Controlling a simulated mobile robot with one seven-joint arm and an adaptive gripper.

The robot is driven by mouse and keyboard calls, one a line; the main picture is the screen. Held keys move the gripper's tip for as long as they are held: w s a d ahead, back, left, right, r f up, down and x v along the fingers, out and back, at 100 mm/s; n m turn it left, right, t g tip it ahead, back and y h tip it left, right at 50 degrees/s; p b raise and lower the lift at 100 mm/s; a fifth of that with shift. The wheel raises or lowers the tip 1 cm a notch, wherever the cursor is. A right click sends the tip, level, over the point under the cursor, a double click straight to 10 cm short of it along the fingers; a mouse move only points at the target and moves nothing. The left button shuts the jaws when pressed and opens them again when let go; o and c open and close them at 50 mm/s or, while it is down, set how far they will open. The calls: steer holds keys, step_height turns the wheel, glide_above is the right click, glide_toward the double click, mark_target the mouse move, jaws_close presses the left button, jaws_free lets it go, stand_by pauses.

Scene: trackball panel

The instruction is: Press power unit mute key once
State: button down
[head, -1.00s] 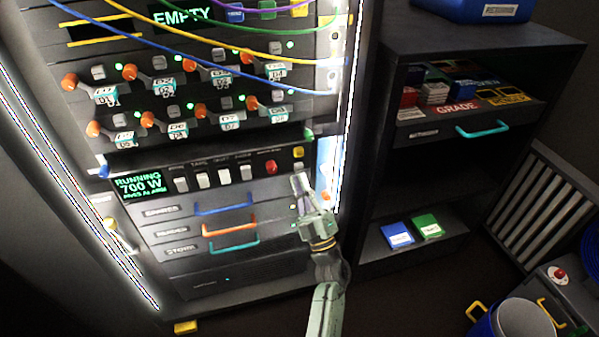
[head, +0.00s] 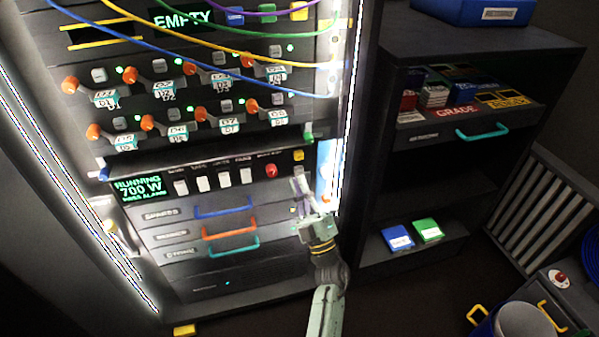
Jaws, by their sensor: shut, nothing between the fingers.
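The power unit is a dark strip low in the rack. Its green display (head: 138,188) reads "RUNNING 700 W" with a smaller line below. Several pale rocker switches (head: 203,184) and a red round button (head: 271,171) sit to the right of the display. A small yellow key (head: 299,156) is at the strip's right end; the labels are too small to read, so I cannot confirm which is the mute key. My gripper (head: 298,186) is shut and empty, just below the yellow key in the picture. I see no contact with any control.
Drawers with blue (head: 224,211), orange (head: 230,233) and teal (head: 231,250) handles lie below the strip. Coloured cables (head: 200,60) hang across the upper rack. A shelf unit (head: 450,215) stands to the right, with a bin (head: 524,322) in the lower right corner.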

steer(key=shift+w, duration=0.2)
stand_by(0.4)
steer(key=shift+w+a+b, duration=0.1)
steer(key=shift+w+b, duration=0.15)
steer(key=shift+b, duration=0.1)
steer(key=shift+w+a+b, duration=0.15)
steer(key=shift+w+b, duration=0.15)
steer(key=shift+w, duration=0.1)
stand_by(0.5)
steer(key=shift+s, duration=0.1)
steer(key=shift+s+d, duration=0.25)
steer(key=shift+s, duration=0.5)
steer(key=s, duration=0.1)
steer(key=s+d+p, duration=0.1)
steer(key=s, duration=0.2)
steer(key=shift+s+d, duration=0.3)
steer(key=shift+s, duration=0.1)
stand_by(0.7)
